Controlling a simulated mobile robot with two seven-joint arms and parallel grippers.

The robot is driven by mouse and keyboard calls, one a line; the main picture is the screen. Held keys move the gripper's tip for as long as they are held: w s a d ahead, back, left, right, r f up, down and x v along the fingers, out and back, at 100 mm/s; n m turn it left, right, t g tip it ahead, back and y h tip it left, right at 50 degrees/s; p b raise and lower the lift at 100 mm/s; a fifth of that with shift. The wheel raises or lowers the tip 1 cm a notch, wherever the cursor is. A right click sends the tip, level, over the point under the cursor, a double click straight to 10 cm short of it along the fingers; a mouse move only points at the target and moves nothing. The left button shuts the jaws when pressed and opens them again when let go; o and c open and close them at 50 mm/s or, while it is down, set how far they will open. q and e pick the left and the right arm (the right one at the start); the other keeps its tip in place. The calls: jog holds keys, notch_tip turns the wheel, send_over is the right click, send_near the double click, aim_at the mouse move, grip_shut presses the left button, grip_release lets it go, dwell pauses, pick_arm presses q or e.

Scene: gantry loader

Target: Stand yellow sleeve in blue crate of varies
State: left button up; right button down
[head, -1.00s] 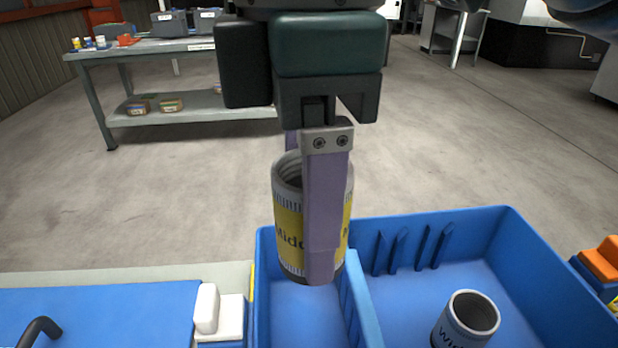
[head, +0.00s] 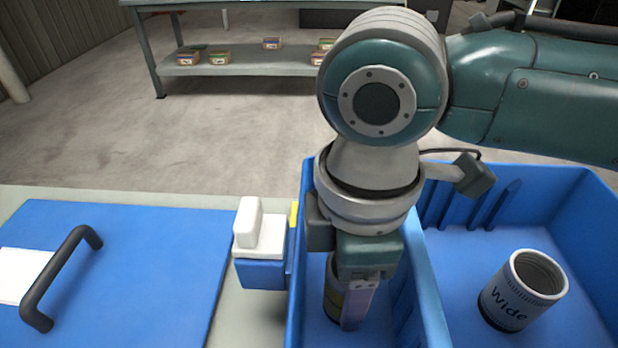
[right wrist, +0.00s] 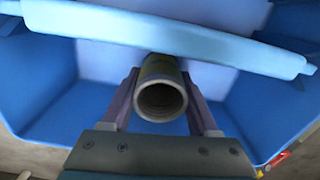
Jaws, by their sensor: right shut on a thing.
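The yellow sleeve (head: 334,298) is upright inside the narrow left compartment of the blue crate (head: 428,290). My right gripper (head: 354,310) points down into that compartment and is shut on the sleeve, hiding much of it in the head view. In the right wrist view the sleeve's open threaded end (right wrist: 161,100) shows between the two fingers of my right gripper (right wrist: 164,105). Whether the sleeve's base touches the crate floor cannot be told. My left gripper is not in view.
A sleeve marked "Wide" (head: 522,290) stands in the crate's larger right compartment. A divider wall runs close beside my right gripper. Left of the crate are a white block (head: 260,235) and a blue panel (head: 130,255) with a black handle (head: 62,275). A shelf table (head: 240,65) stands behind.

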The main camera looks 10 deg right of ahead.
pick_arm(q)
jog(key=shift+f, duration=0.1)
pick_arm(e)
jog(key=shift+f, duration=0.35)
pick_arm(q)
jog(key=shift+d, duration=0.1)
pick_arm(e)
jog(key=shift+f, duration=0.1)
jog(key=shift+c, duration=0.7)
grip_release()
notch_tip(320, 180, up, 11)
jog(key=p, duration=0.3)
jog(key=shift+r, duration=0.6)
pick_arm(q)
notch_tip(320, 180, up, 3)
